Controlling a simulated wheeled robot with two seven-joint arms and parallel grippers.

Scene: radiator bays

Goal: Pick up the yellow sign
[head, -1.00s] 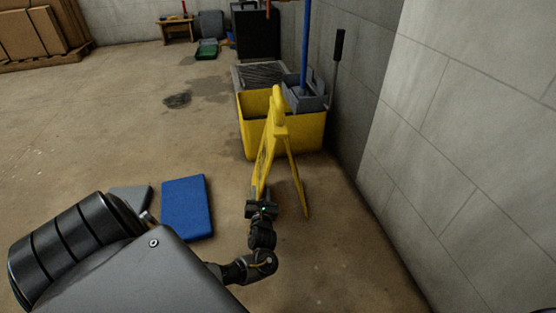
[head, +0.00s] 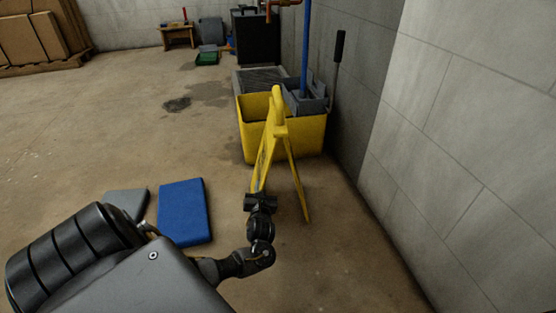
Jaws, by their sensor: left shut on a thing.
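The yellow sign (head: 279,130) is a folding A-frame, seen edge-on and upright with its two legs spread, in the middle of the head view. It stands in front of the yellow mop bucket. My left gripper (head: 260,195) is at the lower part of the sign's left panel and is shut on it. The gripper's fingertips are partly hidden by its own body. Whether the sign's feet touch the floor is hard to tell. My right gripper is not in view.
The yellow mop bucket (head: 310,138) with a blue-handled mop (head: 305,45) stands behind the sign. A grey block wall (head: 470,140) runs along the right. A blue flat pad (head: 184,211) lies on the floor to the left. Open floor (head: 90,130) spreads farther left.

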